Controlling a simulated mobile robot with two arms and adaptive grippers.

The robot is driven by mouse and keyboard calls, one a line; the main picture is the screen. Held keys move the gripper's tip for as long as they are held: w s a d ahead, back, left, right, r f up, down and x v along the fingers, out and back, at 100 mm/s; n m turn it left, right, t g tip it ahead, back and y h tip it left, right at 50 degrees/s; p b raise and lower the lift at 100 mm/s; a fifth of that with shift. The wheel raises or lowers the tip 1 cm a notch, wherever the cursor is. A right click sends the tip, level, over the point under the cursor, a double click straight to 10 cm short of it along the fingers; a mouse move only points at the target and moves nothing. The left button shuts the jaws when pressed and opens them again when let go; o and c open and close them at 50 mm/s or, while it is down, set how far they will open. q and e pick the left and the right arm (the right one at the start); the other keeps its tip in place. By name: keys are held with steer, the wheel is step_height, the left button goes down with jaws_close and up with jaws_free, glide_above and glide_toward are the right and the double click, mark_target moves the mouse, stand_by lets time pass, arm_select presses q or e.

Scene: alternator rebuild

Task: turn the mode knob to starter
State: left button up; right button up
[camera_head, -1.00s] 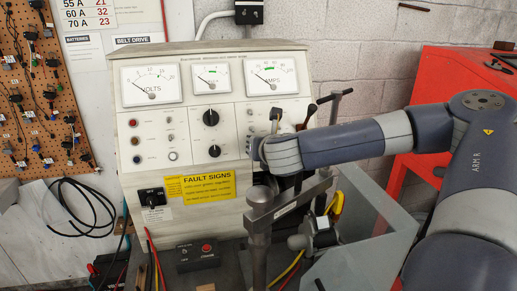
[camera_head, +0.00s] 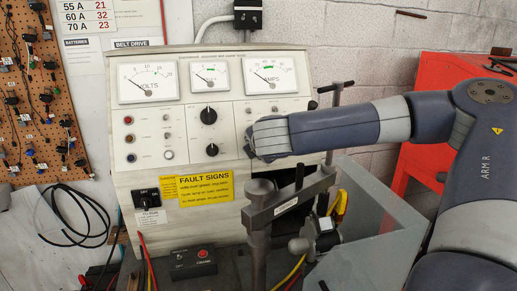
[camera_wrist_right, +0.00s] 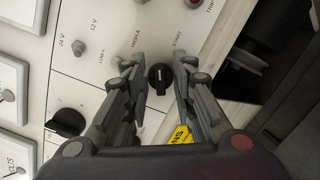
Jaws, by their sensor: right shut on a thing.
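The mode knob (camera_wrist_right: 160,78) is a small black knob with a pale mark, on the white panel in the right wrist view. Small printed labels sit around it; one looks like START. I cannot tell which label its mark points to. My right gripper (camera_wrist_right: 156,82) has one finger on each side of this knob and is shut on it. In the head view my right arm reaches in from the right, and its wrist hides the knob and the fingers. My left gripper is not in view.
The white test bench (camera_head: 182,90) has three meters, small toggles and other black knobs, one of them the upper knob (camera_head: 209,115). A yellow FAULT SIGNS label (camera_head: 205,186) is below. A grey clamp frame (camera_head: 290,198) with a T-handle stands close under my right arm.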

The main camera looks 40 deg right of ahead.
steer(key=m+b, duration=0.1)
steer(key=m, duration=0.4)
steer(key=shift+f+g, duration=0.15)
steer(key=shift+g, duration=0.15)
steer(key=shift+m, duration=0.4)
steer(key=o, duration=1)
steer(key=shift+s, duration=0.1)
steer(key=shift+v, duration=4)
